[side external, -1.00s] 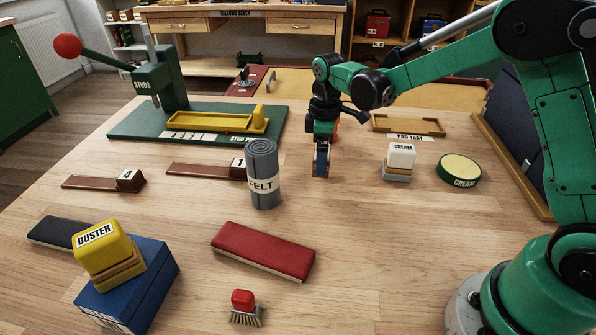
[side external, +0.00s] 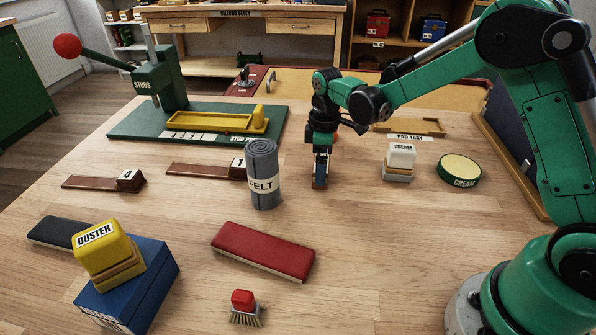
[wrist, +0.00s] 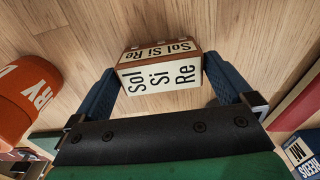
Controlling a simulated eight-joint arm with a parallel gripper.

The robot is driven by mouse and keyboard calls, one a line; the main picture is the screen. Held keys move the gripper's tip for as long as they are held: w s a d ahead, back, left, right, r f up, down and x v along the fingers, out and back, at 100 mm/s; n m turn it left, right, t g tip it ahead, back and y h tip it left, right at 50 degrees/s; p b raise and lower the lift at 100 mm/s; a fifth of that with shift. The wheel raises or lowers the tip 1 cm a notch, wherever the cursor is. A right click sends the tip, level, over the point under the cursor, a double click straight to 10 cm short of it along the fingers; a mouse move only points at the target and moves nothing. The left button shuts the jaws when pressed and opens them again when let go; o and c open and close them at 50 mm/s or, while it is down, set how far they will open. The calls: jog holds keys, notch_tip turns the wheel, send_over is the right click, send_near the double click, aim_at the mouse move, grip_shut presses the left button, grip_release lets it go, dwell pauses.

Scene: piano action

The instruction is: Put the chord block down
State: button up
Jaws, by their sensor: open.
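The chord block (wrist: 160,77) is a small cream and brown block lettered "Sol Si Re". In the wrist view it sits between the two fingers of my gripper (wrist: 162,88), with wood behind it. The fingers are open, one along each side of the block; I cannot tell whether they touch it. In the side view my gripper (side external: 320,178) points down with its blue fingertips at the bench top, right of the grey felt roll. There the block is mostly hidden by the fingers, and it looks to be at bench level.
The felt roll (side external: 263,175) stands left of my gripper. The cream block stack (side external: 400,162) and round cream tin (side external: 459,170) are to its right. A red pad (side external: 263,250) lies in front. An orange jar (wrist: 28,95) is close at left in the wrist view.

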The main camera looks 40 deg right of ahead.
notch_tip(320, 180, up, 11)
jog(key=s+a+m+t, duration=0.2)
jog(key=s+m+t, duration=0.5)
jog(key=s, duration=0.6)
jog(key=shift+r+m, duration=0.35)
jog(key=shift+m, duration=0.65)
